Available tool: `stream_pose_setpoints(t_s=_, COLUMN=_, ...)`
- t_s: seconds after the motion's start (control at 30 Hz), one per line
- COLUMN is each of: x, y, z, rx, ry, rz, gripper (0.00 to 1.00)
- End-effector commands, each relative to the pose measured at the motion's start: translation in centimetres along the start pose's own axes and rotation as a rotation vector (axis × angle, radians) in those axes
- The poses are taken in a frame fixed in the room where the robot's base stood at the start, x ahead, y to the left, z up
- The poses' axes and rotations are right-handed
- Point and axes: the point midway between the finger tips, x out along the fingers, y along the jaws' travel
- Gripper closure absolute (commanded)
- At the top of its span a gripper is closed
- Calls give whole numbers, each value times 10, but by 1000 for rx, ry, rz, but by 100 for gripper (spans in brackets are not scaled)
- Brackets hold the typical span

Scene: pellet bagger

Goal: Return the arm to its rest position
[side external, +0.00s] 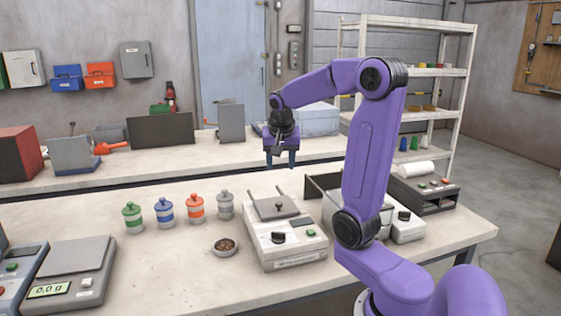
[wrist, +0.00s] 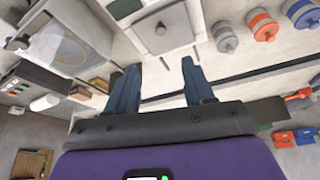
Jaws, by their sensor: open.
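My purple arm rises from the right side of the front table in the side view. My gripper (side external: 280,160) hangs from its end, above the far part of the front table and behind the grey bagger machine (side external: 287,240). The two blue-grey fingers point down, are apart and hold nothing. In the wrist view the gripper (wrist: 160,75) also shows its fingers spread with nothing between them. The machine (wrist: 165,25) lies beyond the fingertips there, clear of them.
Several lidded canisters, green (side external: 133,218), blue (side external: 164,213), orange (side external: 196,208) and grey (side external: 225,205), stand left of the machine. A small bowl of pellets (side external: 225,246) sits before them. A scale (side external: 68,268) is at front left. A back bench (side external: 120,178) and shelves (side external: 430,72) stand behind.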

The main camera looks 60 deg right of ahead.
Motion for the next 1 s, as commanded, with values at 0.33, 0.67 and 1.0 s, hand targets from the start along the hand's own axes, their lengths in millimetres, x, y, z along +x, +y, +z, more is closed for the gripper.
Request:
stream_pose_setpoints(t_s=0.33, x=0, y=0, z=0, rx=1, ry=0, rz=0, gripper=48)
stream_pose_setpoints(t_s=0.67, x=-4, y=-31, z=36, rx=-215, ry=-36, rz=-62, gripper=48)
stream_pose_setpoints(t_s=1.0, x=-20, y=-69, z=131, rx=-714, ry=-106, rz=-188, gripper=48)
